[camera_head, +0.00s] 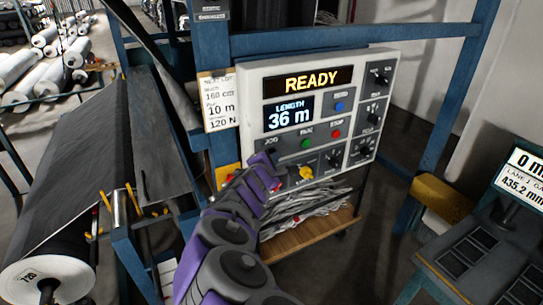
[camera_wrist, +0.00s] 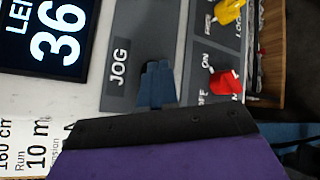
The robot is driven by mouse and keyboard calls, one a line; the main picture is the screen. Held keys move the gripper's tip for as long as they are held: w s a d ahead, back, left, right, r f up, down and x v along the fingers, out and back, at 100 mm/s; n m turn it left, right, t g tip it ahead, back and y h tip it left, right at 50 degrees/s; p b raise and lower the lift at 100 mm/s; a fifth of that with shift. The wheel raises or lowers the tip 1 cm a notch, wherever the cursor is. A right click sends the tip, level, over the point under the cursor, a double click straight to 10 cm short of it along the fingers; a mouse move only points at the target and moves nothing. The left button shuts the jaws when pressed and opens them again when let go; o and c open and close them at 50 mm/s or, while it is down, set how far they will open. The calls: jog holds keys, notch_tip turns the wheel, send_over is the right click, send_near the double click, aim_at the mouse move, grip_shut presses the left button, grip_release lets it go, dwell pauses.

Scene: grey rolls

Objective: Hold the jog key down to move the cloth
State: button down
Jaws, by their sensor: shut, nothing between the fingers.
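The control panel (camera_head: 384,54) reads READY, and its length display (camera_head: 289,116) reads 36 m. The jog key (camera_head: 269,151) is on its lower left, partly hidden by my gripper. In the wrist view the JOG label (camera_wrist: 118,68) stands beside a dark key (camera_wrist: 149,68), mostly covered by my fingertips. My gripper (camera_wrist: 157,66) is shut and empty, its blue tips over the key. Whether they touch or press it, I cannot tell. The dark grey cloth (camera_head: 95,145) runs down over the machine at left to a roll below.
Green (camera_head: 305,143) and red (camera_head: 336,134) buttons sit right of the jog key. A yellow knob (camera_wrist: 229,12) and a red switch (camera_wrist: 225,83) are close by my gripper. A paper note (camera_head: 219,101) hangs left of the panel. A second console (camera_head: 485,250) stands at right.

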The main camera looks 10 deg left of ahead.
jog(key=shift+s+d+b, duration=0.25)
jog(key=shift+d+b, duration=0.05)
jog(key=shift+d, duration=0.35)
jog(key=s+d+b, duration=0.1)
jog(key=s, duration=0.1)
jog(key=s+d+b, duration=0.1)
jog(key=s+b, duration=0.1)
jog(key=shift+d, duration=0.4)
